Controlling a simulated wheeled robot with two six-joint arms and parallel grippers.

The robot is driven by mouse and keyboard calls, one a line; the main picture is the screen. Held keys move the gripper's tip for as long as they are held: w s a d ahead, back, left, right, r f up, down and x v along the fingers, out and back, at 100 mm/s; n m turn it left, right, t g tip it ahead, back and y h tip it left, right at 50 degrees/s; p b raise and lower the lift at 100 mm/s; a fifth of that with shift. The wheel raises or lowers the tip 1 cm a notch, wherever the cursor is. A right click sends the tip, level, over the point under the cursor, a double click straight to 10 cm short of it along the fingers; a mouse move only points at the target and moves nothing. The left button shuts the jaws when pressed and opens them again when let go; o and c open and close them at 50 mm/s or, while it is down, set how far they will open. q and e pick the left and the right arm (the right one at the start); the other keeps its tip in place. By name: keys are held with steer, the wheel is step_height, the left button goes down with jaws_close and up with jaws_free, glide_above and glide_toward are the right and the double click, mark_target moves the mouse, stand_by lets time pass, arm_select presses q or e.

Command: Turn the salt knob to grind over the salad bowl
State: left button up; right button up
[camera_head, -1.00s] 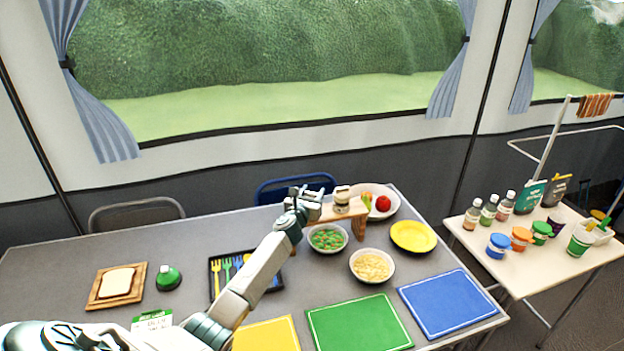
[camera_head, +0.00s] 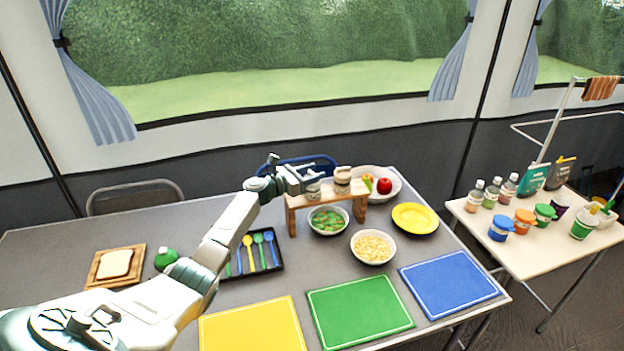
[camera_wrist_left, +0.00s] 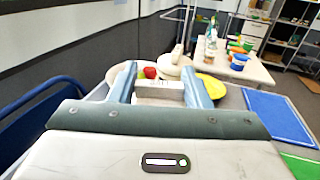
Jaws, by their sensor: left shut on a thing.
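A low wooden stand (camera_head: 290,201) on the grey table carries two small pale grinders with darker bands, and I cannot read which is salt. The left grinder (camera_head: 314,193) is partly hidden by my left gripper (camera_head: 309,178), which is shut on its top knob. In the left wrist view, a pale block, the knob (camera_wrist_left: 159,92), sits between the two blue-grey fingers. The right grinder (camera_head: 342,180) stands beside it, free. The salad bowl (camera_head: 312,228), white with green leaves and orange bits, is at the stand's front. My right gripper is out of view.
A bowl of pasta (camera_head: 373,260) and a yellow plate (camera_head: 436,218) are to the right. A white fruit bowl (camera_head: 396,180) stands behind the stand. A cutlery tray (camera_head: 279,266) lies left, below my arm. Placemats line the front edge.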

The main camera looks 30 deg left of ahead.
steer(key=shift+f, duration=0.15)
arm_select(q)
steer(key=o, duration=1)
steer(key=b+v, duration=0.2)
steer(key=v, duration=0.8)
steer(key=shift+s+a+b, duration=0.2)
steer(key=shift+s+b, duration=0.1)
steer(key=shift+b, duration=0.05)
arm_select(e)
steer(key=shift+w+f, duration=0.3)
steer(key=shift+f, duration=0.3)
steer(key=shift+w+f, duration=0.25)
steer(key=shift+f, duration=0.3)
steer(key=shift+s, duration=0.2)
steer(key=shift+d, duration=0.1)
